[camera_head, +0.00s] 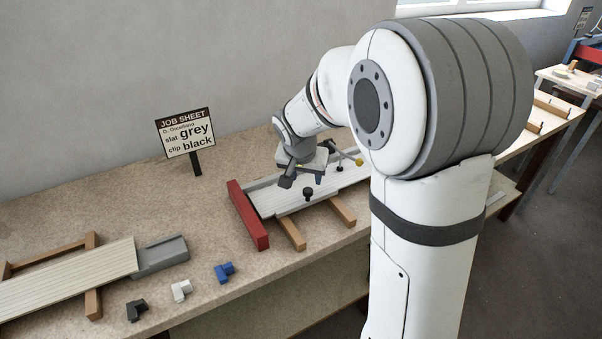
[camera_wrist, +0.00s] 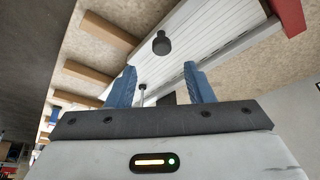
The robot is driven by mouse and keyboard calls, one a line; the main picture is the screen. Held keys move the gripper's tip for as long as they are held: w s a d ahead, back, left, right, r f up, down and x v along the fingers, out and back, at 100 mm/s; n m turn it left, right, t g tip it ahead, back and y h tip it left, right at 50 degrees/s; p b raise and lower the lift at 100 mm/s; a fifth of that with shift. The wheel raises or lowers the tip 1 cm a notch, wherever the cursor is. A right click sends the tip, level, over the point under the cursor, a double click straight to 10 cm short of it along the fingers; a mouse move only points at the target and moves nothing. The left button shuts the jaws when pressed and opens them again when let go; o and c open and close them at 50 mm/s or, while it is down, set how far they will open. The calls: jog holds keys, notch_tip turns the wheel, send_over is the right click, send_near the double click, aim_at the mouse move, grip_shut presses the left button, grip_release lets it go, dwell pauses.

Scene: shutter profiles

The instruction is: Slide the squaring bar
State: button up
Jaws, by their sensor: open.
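My gripper (camera_head: 306,182) is over the slatted panel on the bench, its blue fingers spread. In the wrist view the open gripper (camera_wrist: 164,85) has nothing clamped between its fingers. The pale slatted panel (camera_head: 275,202) lies beneath and also shows in the wrist view (camera_wrist: 205,65). A black knob (camera_head: 308,194) stands on its near side, also seen ahead of the fingers in the wrist view (camera_wrist: 161,43). A red block (camera_head: 247,216) crosses the panel's left end. I cannot tell for certain which piece is the squaring bar; my gripper and arm hide part of the panel.
Wooden supports (camera_head: 291,232) stick out under the panel. Another slatted panel (camera_head: 70,281) lies at the left beside a grey tray (camera_head: 161,255). Black (camera_head: 136,310), white (camera_head: 181,290) and blue (camera_head: 224,272) clips lie along the front. A job sheet sign (camera_head: 188,133) stands behind, reading grey slat, black clip.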

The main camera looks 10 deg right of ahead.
aim_at(308, 190)
jog(key=x, duration=0.8)
jog(key=shift+w+p, duration=0.2)
jog(key=shift+p, duration=0.15)
grip_shut()
